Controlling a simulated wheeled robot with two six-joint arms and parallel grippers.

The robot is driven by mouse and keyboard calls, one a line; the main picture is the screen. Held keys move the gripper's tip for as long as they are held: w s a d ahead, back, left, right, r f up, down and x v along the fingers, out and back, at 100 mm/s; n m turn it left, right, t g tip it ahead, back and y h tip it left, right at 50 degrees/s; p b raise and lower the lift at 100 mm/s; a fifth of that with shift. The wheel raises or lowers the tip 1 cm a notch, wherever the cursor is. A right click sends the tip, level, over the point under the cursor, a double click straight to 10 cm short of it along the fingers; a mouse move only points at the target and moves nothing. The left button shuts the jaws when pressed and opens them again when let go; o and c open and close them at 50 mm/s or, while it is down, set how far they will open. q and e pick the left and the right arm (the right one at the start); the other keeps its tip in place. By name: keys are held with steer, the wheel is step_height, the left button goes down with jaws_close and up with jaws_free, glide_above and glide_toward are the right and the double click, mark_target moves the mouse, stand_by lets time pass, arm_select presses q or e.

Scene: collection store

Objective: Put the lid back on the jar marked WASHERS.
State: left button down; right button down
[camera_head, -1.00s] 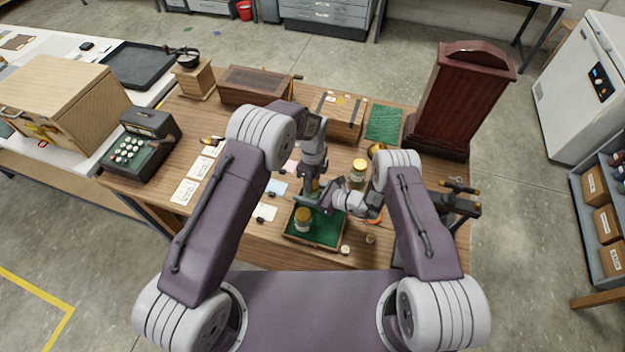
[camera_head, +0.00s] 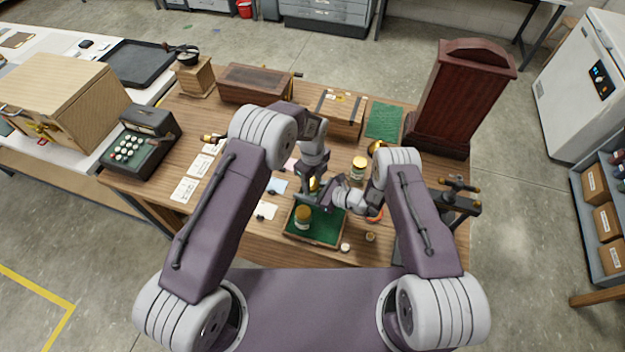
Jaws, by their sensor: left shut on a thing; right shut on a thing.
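A glass jar with a gold top (camera_head: 302,217) stands upright in the green-lined tray (camera_head: 318,241). A second gold-topped jar (camera_head: 358,168) stands on the wooden table behind my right gripper. Their labels are too small to read. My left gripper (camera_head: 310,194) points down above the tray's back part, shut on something. My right gripper (camera_head: 326,197) comes in level from the right and is shut close beside it. A small gold-coloured thing (camera_head: 315,184) shows between the two grippers, mostly hidden. I cannot tell whether it is a lid or a jar.
A tall dark red cabinet (camera_head: 455,95) stands at the table's back right, with a wooden box (camera_head: 340,115) and green mat (camera_head: 384,122) left of it. Paper cards (camera_head: 185,190) lie at the left. Small pieces (camera_head: 345,247) lie by the tray's right front corner.

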arm_select(q)
steer(key=m, duration=0.6)
steer(key=shift+a, duration=0.1)
steer(key=m, duration=0.7)
steer(key=shift+a, duration=0.1)
steer(key=c, duration=0.8)
jaws_free()
steer(key=shift+s, duration=0.1)
steer(key=shift+r, duration=0.1)
step_height(320, 180, up, 4)
steer(key=shift+r, duration=0.2)
